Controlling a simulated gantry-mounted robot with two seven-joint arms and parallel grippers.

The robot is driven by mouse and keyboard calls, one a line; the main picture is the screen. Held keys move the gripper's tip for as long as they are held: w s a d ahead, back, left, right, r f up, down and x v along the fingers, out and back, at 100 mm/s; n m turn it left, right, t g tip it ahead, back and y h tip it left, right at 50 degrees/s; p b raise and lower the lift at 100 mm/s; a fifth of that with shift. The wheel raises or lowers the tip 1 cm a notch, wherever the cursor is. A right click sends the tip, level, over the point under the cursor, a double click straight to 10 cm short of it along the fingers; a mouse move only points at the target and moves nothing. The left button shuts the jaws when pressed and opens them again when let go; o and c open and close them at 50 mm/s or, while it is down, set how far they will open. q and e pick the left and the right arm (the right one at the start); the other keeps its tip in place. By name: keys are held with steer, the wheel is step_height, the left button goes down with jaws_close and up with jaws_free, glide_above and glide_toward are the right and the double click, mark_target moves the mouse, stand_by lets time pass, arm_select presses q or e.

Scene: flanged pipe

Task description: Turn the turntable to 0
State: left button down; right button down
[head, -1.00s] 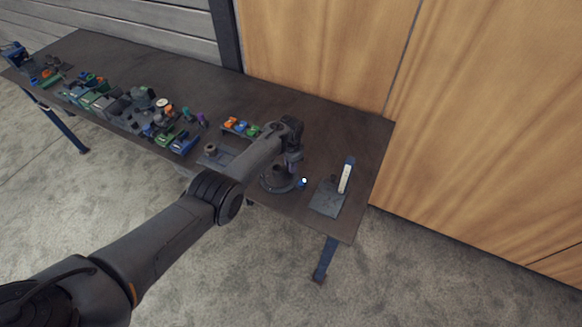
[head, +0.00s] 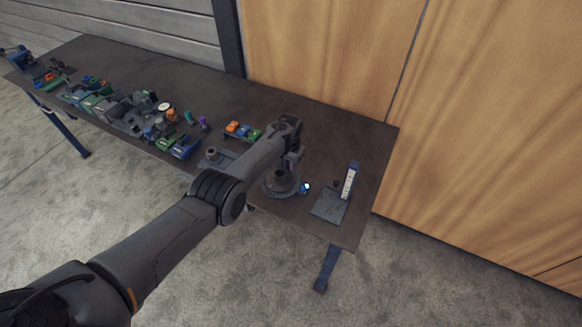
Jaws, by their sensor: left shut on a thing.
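The turntable (head: 279,190) is a dark round disc near the front edge of the table, with a dark cylindrical pipe piece standing on it. A small blue part with a bright white spot (head: 305,188) sits at its right edge. My left gripper (head: 293,165) reaches down over the back right of the turntable. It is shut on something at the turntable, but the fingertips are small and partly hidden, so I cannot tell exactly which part. The turntable's scale marks are too small to read. My right gripper is not in view.
A dark plate (head: 330,205) with a white upright scale (head: 349,183) stands to the right. Orange, blue and green items (head: 242,130) lie behind my arm. Several bins and tools (head: 150,120) fill the left of the table (head: 330,145). The back right is clear.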

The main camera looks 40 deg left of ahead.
arm_select(q)
steer(key=shift+a+n+b, duration=0.25)
steer(key=shift+a+n, duration=0.1)
steer(key=shift+n, duration=0.5)
steer(key=shift+a+n+b, duration=0.2)
steer(key=shift+a+n, duration=0.15)
steer(key=shift+n, duration=0.5)
steer(key=shift+a+n, duration=0.15)
steer(key=shift+n, duration=0.25)
steer(key=c, duration=1.1)
jaws_free()
steer(key=shift+o, duration=0.2)
steer(key=shift+r+p, duration=0.35)
steer(key=shift+r, duration=0.15)
step_height(320, 180, up, 10)
steer(key=p, duration=0.4)
